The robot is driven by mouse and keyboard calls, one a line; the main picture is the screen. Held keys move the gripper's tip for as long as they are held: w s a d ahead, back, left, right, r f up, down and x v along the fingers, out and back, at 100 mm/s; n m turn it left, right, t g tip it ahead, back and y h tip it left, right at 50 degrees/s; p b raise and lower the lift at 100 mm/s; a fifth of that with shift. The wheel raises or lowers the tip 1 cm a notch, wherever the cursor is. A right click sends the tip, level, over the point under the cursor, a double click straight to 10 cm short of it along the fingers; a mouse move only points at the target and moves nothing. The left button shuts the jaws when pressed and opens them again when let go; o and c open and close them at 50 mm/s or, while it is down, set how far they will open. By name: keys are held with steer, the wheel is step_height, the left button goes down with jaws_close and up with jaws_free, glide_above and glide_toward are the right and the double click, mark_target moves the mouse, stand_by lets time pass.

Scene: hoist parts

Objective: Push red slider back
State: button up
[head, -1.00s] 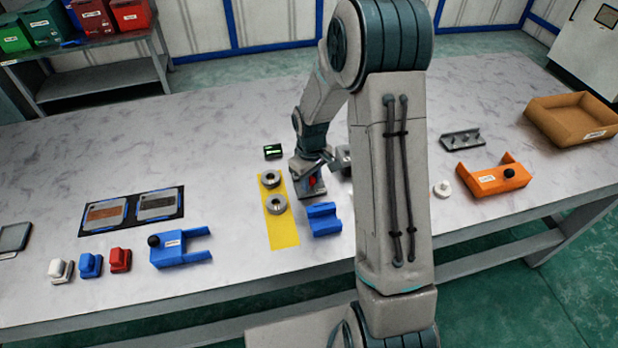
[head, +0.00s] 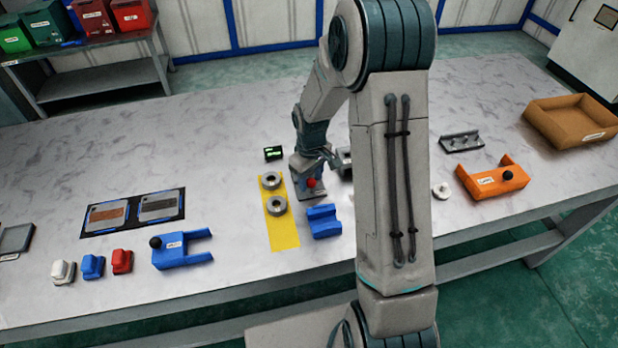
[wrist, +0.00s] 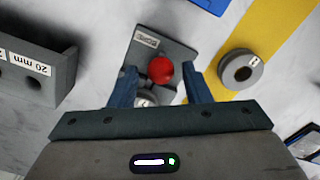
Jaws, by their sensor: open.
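A red ball knob (wrist: 160,70) stands on a grey labelled plate (wrist: 178,52) in the wrist view. I take it for the red slider; its track is not clear. My gripper (wrist: 163,80) is open, with one blue finger on each side of the knob's near side. I cannot tell whether either finger touches it. A round metal part shows partly below the knob, between the fingers. In the head view the red knob (head: 311,183) shows beside my gripper (head: 307,191), low over the table.
A yellow strip (head: 284,235) with two grey rings lies left of the plate, and a blue block (head: 323,221) stands in front. A grey block (wrist: 35,70) marked 20 mm stands at the wrist view's left. A small display (head: 273,154) is behind the strip.

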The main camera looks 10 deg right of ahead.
steer(key=shift+r+p, duration=1.65)
steer(key=shift+r, duration=1.1)
